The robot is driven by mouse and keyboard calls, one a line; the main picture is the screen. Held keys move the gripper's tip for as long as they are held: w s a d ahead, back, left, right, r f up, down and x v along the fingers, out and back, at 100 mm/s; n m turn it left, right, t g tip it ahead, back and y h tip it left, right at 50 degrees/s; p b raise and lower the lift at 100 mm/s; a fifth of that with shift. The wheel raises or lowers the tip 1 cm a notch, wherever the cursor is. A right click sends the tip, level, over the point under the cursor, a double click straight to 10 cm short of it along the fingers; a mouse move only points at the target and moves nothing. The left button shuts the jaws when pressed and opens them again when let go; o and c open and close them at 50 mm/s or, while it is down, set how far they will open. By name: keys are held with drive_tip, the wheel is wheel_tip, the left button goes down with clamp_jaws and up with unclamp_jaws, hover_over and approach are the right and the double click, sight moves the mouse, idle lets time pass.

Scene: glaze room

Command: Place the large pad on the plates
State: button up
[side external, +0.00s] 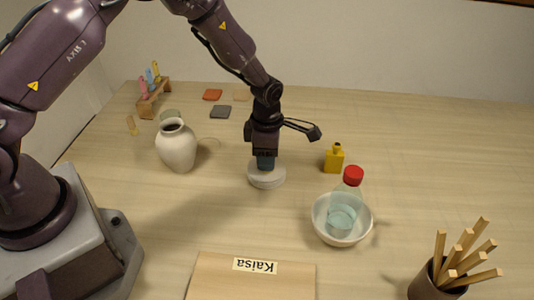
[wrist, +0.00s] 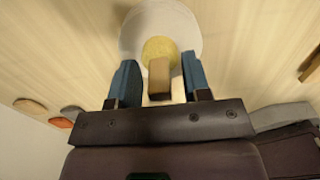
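A round white plate stack (side external: 267,180) stands on the table directly below my gripper (side external: 265,162); it also shows in the wrist view (wrist: 190,25). A round yellow pad (wrist: 158,47) with a brown block-shaped grip (wrist: 159,78) lies over the white disc in the wrist view. My gripper, also in the wrist view (wrist: 160,80), points down with its blue fingers on either side of the brown grip. A gap shows between each finger and the grip, so the gripper looks open. The pad is hidden in the side view.
A white vase (side external: 177,147) stands left, a yellow bottle (side external: 334,160) right. A bowl (side external: 343,238) holds a red-capped clear bottle (side external: 347,200). Red (side external: 212,95) and grey (side external: 220,112) tiles lie behind. A labelled board (side external: 215,280) and a stick cup (side external: 430,285) are in front.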

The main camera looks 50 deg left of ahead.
drive_tip(key=shift+r, duration=0.1)
drive_tip(key=s+a+r+m+t, duration=0.1)
drive_tip(key=s+r+m, duration=0.15)
drive_tip(key=r, duration=0.85)
drive_tip(key=s+r+m, duration=0.2)
drive_tip(key=r+m, duration=0.2)
drive_tip(key=r, duration=0.6)
drive_tip(key=s+a+r+m+t, duration=0.1)
drive_tip(key=s+r+m, duration=0.3)
drive_tip(key=s+m, duration=0.5)
drive_tip(key=s+a+r+m+t, duration=0.2)
drive_tip(key=s+r+m+t, duration=0.1)
drive_tip(key=s+m, duration=0.7)
drive_tip(key=shift+s+r+m+t, duration=0.2)
drive_tip(key=shift+r+m+t, duration=0.1)
drive_tip(key=shift+r+m, duration=0.55)
drive_tip(key=shift+o, duration=0.5)
drive_tip(key=shift+r, duration=0.1)
